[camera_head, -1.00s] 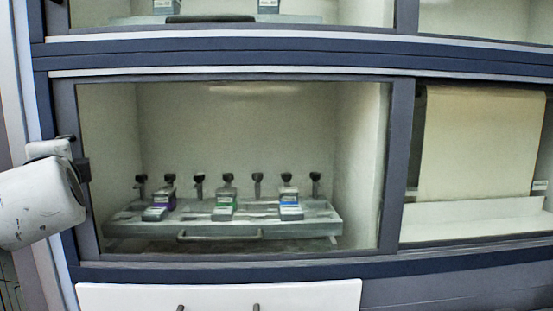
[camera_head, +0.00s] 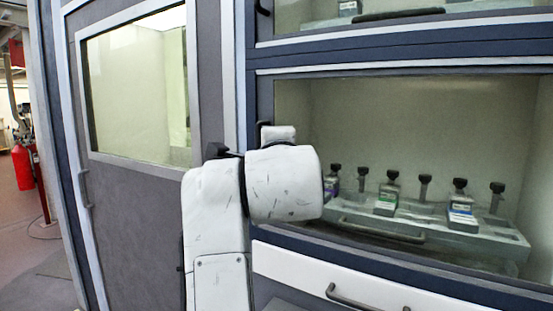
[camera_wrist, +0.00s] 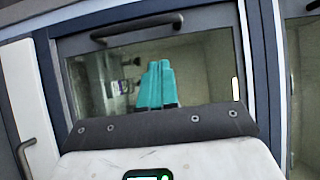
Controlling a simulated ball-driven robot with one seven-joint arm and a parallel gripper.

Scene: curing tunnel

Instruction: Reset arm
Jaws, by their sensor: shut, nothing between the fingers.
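My arm stands in front of the cabinet in the head view, its white links covering the left part of the lower glazed compartment. My gripper (camera_wrist: 160,84) shows in the wrist view as teal fingers pressed together, with nothing between them. It points at a glazed door (camera_wrist: 205,65) with a dark handle (camera_wrist: 137,27). The fingertips are hidden in the head view. I cannot tell how far the fingers are from the glass.
A tray (camera_head: 420,238) with several bottles, such as a green-labelled one (camera_head: 388,193), sits in the lower compartment. A white drawer (camera_head: 300,268) is below. A grey door (camera_head: 135,220) stands left. A red extinguisher (camera_head: 23,167) and open floor are at far left.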

